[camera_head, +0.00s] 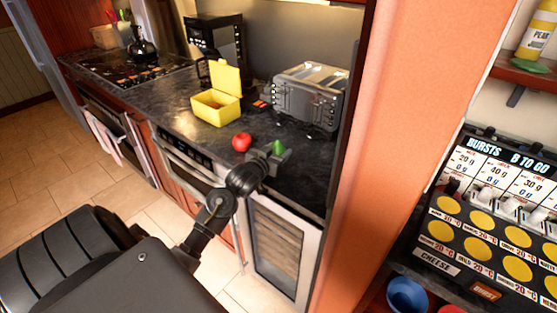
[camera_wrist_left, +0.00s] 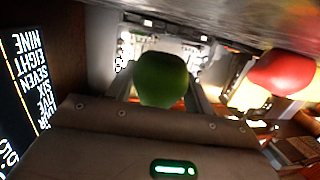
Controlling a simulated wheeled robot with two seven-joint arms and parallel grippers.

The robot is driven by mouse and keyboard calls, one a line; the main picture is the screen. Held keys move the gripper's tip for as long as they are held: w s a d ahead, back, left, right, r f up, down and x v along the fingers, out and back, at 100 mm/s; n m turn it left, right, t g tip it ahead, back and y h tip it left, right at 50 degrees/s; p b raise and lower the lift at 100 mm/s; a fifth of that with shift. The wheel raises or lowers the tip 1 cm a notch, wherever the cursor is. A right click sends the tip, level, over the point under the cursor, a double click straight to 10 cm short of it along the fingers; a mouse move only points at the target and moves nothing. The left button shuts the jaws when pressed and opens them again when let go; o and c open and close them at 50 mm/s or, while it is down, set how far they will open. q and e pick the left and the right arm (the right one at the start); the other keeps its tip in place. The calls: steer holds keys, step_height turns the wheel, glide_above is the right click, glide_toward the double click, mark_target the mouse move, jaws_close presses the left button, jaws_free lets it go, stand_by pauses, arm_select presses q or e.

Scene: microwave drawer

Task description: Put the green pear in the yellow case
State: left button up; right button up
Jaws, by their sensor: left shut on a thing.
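The green pear (camera_head: 278,147) is between the fingers of my left gripper (camera_head: 272,155), over the dark counter near its front edge. The pear (camera_wrist_left: 161,79) fills the middle of the left wrist view, and the left gripper (camera_wrist_left: 163,95) is shut on it. The yellow case (camera_head: 217,107) stands open on the counter, farther back and to the left, with its lid (camera_head: 226,77) raised. In the left wrist view, part of a yellow thing shows behind the red fruit. My right gripper is not in view.
A red fruit (camera_head: 241,142) sits on the counter (camera_head: 180,107) between the pear and the yellow case. A silver toaster (camera_head: 308,96) stands behind the pear, and a dark coffee maker (camera_head: 217,45) behind the case. An orange wall (camera_head: 405,120) closes off the right side.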

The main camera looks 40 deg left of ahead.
arm_select(q)
steer(key=f, duration=0.1)
steer(key=f+p, duration=0.1)
steer(key=f, duration=0.1)
steer(key=shift+w+d+f, duration=0.1)
steer(key=shift+w+d, duration=0.05)
steer(key=shift+w, duration=0.05)
steer(key=shift+f, duration=0.25)
steer(key=o, duration=1.1)
steer(key=shift+c, duration=0.2)
steer(key=b+v, duration=0.1)
steer(key=v, duration=1.1)
steer(key=shift+b, duration=0.35)
